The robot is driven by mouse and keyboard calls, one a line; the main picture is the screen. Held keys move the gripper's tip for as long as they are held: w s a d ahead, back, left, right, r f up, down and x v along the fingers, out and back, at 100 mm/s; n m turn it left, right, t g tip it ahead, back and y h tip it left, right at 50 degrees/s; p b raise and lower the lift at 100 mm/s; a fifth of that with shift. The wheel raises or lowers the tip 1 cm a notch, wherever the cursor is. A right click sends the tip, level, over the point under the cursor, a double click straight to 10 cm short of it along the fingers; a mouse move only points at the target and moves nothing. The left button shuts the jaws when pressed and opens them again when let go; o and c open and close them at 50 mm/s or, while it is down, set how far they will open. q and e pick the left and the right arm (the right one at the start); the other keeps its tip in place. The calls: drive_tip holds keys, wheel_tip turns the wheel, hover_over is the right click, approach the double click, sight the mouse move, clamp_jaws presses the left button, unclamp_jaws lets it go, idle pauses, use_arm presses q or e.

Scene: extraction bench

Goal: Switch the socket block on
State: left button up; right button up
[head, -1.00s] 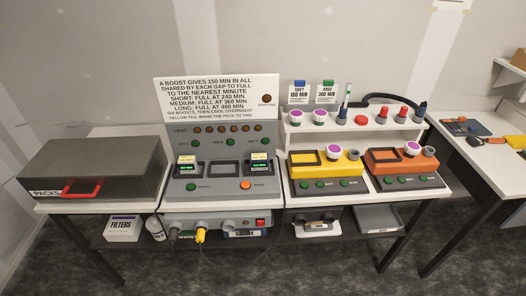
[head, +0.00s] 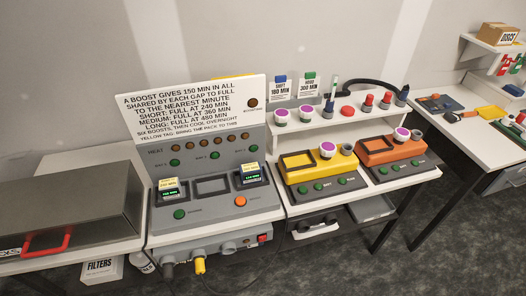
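The grey socket block (head: 215,250) is fixed under the front edge of the bench, below the charging station (head: 215,209). It has several round sockets in a row. A yellow plug (head: 199,265) and a dark grey plug (head: 168,269) sit at its left part. A small red switch (head: 264,238) is at its right end; whether it is on or off is too small to tell. Neither of my grippers shows in the head view.
A grey box with a red handle (head: 63,241) stands on the left. A yellow unit (head: 322,166) and an orange unit (head: 392,150) stand on the right. A filters box (head: 101,269) is below the bench. Open floor lies in front, at the lower right.

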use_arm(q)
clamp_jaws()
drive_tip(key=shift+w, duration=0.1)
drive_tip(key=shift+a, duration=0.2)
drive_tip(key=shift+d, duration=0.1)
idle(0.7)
